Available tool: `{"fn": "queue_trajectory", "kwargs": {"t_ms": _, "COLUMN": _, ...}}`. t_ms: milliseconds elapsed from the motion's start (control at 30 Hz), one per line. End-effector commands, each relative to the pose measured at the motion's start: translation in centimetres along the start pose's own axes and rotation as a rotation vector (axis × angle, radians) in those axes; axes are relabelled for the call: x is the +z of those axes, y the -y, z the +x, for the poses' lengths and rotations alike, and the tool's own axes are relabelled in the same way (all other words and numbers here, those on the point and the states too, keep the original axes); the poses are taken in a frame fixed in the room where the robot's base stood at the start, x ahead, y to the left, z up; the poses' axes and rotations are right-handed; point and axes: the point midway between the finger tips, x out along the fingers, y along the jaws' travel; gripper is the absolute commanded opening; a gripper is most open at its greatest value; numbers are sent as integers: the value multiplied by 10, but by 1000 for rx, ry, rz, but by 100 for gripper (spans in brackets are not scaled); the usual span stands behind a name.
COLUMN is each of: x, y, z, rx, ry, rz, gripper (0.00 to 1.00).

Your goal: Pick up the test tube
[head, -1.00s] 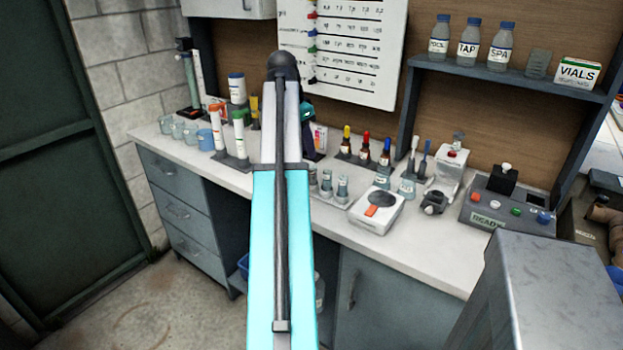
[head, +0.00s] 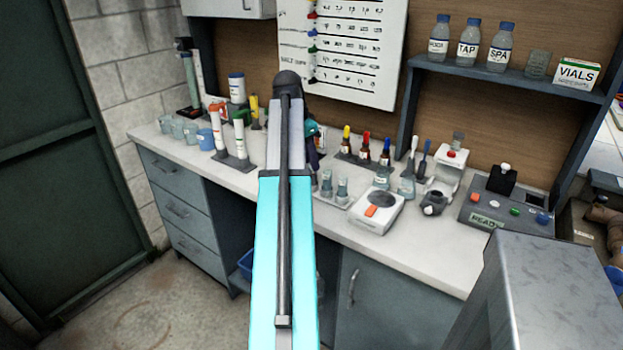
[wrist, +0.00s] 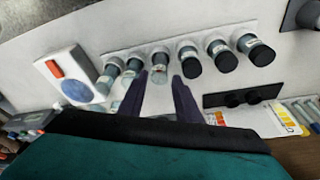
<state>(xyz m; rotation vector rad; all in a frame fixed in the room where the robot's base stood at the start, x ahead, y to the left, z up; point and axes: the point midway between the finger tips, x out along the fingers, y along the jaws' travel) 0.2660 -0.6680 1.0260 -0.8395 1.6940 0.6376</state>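In the wrist view a pale rack (wrist: 178,48) holds a row of several small tubes. The test tube (wrist: 160,62) near the middle stands in line with the gap between my fingertips. My gripper (wrist: 162,76) is open, its two dark fingers apart with nothing held. I cannot tell how far above the tubes the fingertips are. In the head view part of the row shows as small clear tubes (head: 342,188) just right of my arm. My arm hides the rest of the row and most of my gripper there.
A white device with an orange button (head: 377,211) stands right of the tubes, and also shows in the wrist view (wrist: 70,75). Dropper bottles (head: 365,147) stand behind. Beakers (head: 178,129) and white tubes (head: 239,136) stand to the left. The counter's front strip is clear.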

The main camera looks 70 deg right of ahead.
Motion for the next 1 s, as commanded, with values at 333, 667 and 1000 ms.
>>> {"fn": "queue_trajectory", "kwargs": {"t_ms": 333, "x": 0, "y": -1, "z": 33, "rx": 1, "ry": 1, "rz": 0, "gripper": 31}}
{"fn": "queue_trajectory", "kwargs": {"t_ms": 667, "x": 0, "y": 0, "z": 36, "rx": 0, "ry": 0, "rz": 0, "gripper": 31}}
{"fn": "queue_trajectory", "kwargs": {"t_ms": 1000, "x": 0, "y": 0, "z": 36, "rx": 0, "ry": 0, "rz": 0, "gripper": 24}}
